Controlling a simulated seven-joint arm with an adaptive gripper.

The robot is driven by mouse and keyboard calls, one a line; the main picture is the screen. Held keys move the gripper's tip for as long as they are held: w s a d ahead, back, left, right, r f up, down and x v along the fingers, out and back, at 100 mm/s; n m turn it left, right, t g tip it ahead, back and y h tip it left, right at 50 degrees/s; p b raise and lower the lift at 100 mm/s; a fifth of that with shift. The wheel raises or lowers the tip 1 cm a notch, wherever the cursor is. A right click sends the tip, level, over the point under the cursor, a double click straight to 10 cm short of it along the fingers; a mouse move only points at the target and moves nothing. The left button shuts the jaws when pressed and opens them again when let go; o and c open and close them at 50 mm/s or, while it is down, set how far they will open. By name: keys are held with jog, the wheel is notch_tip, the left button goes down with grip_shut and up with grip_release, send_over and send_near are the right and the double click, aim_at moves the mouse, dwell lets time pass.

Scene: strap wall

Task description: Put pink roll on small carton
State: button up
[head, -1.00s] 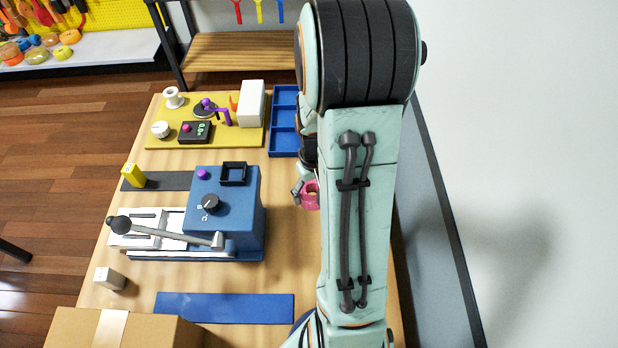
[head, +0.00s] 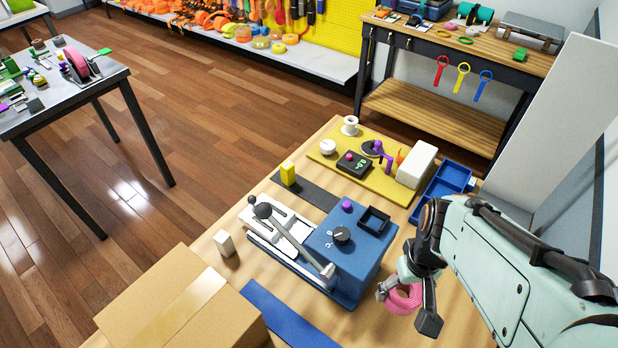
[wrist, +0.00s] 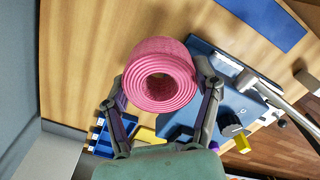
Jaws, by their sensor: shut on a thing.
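The pink roll (head: 402,299) is a coiled ring held between the two fingers of my gripper (head: 408,303), right of the blue machine. In the wrist view the pink roll (wrist: 150,52) has its open centre towards the camera, and my gripper (wrist: 163,80) has a finger on each side of it. Its height over the table is hard to tell. A brown cardboard carton (head: 150,302) with a pale tape strip is at the lower left of the head view, closed on top. It is the only clear carton in view and is well apart from the roll.
The blue machine (head: 352,245) with its raised lever stands between roll and carton. A blue strip (head: 290,315), a small pale block (head: 224,243) and a yellow block (head: 288,172) lie around it. A yellow board (head: 330,160) and blue tray (head: 432,195) are behind.

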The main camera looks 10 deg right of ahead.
jog(key=a+r+n, duration=0.5)
jog(key=a+n, duration=0.1)
jog(key=a, duration=0.4)
jog(key=a+r+n, duration=0.4)
jog(key=a+n, duration=0.1)
jog(key=a, duration=0.5)
jog(key=n, duration=0.5)
send_over(174, 317)
jog(key=f, duration=0.7)
jog(key=shift+s+d+f, duration=0.15)
jog(key=shift+d+f, duration=0.05)
jog(key=shift+d, duration=0.1)
jog(key=shift+a+f, duration=0.15)
jog(key=shift+f, duration=0.1)
jog(key=shift+w+a+f, duration=0.1)
jog(key=shift+f, duration=0.75)
jog(key=shift+w+a+f, duration=0.1)
jog(key=shift+f, duration=0.75)
jog(key=shift+f, duration=0.1)
